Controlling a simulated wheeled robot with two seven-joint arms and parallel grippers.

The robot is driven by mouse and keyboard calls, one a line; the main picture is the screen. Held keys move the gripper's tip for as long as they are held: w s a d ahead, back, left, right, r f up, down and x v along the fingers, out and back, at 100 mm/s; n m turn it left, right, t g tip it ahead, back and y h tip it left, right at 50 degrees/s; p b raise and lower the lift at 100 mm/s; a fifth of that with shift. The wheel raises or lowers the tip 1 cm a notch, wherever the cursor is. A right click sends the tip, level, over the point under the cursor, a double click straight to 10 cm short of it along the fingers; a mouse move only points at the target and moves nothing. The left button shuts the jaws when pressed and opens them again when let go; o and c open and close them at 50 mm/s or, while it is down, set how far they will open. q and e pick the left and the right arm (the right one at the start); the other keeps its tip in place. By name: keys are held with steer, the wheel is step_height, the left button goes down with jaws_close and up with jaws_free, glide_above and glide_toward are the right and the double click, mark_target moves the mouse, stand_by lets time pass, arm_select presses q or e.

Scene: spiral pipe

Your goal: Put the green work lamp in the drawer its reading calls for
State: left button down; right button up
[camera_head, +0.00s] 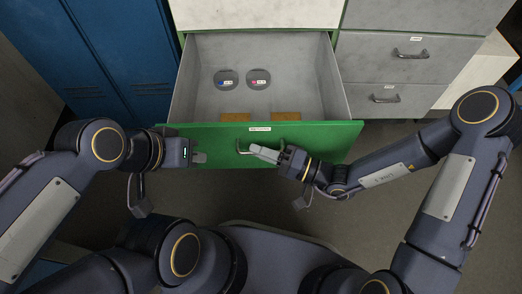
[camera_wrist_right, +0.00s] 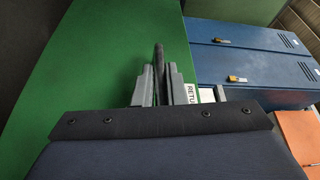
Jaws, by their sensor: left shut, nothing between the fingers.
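No green work lamp shows in either view. A drawer with a green front (camera_head: 330,137) is pulled open in the head view. My right gripper (camera_head: 262,153) is at its handle (camera_head: 240,147). In the right wrist view its fingers (camera_wrist_right: 158,88) are closed about the dark handle bar (camera_wrist_right: 159,58). My left gripper (camera_head: 202,158) is shut and empty, in front of the left part of the green front.
Inside the open drawer are two dark round pieces, one with a blue mark (camera_head: 226,80) and one with a red mark (camera_head: 257,79). Two brown pieces lie near its front. Grey drawers (camera_head: 400,70) are at right, blue lockers (camera_head: 110,50) at left.

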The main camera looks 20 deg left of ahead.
steer(key=o, duration=0.4)
steer(key=d+p, duration=0.1)
steer(key=d, duration=0.6)
steer(key=shift+s+d+f+p, duration=0.35)
steer(key=shift+s+d, duration=0.05)
steer(key=shift+r, duration=0.1)
